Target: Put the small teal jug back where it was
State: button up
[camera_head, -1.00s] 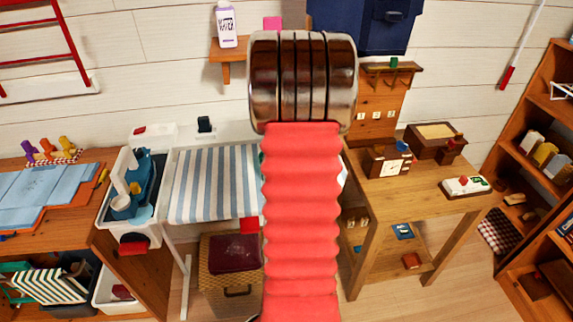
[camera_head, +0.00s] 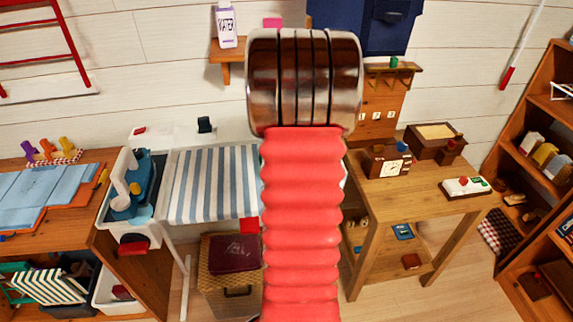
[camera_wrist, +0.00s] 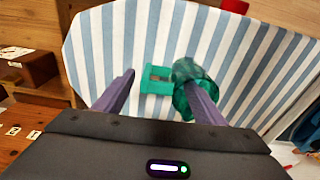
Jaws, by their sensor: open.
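The small teal jug (camera_wrist: 186,72) shows in the wrist view, over the blue-and-white striped cloth (camera_wrist: 92,55). It is at my right finger, which hides part of it; I cannot tell if they touch. My gripper (camera_wrist: 157,80) is open, its two purple fingers apart over the cloth. In the head view the striped cloth (camera_head: 214,184) is partly hidden by my arm, and the jug does not show.
A white bin (camera_head: 124,196) is left of the cloth. A basket (camera_head: 229,270) is below. A wall shelf (camera_head: 228,55) holds a bottle.

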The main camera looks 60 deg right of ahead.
notch_tip(320, 180, up, 9)
jog(key=shift+s+a+r, duration=0.15)
jog(key=shift+s+a, duration=0.2)
dwell(0.7)
jog(key=w+a+r+n+t, duration=0.1)
jog(key=w+a+r+n, duration=0.15)
jog(key=a, duration=0.95)
jog(key=w+a+r+n+t, duration=0.15)
jog(key=w+a+r, duration=0.25)
jog(key=a, duration=0.7)
jog(key=s+a+f+n+t, duration=0.1)
jog(key=s+a, duration=0.3)
jog(key=a, duration=0.7)
jog(key=s+a+f+n+t, duration=0.1)
jog(key=s+a+n, duration=0.3)
jog(key=a, duration=0.7)
jog(key=shift+s+f+y, duration=0.2)
jog(key=shift+s+y, duration=0.15)
jog(key=shift+y, duration=0.05)
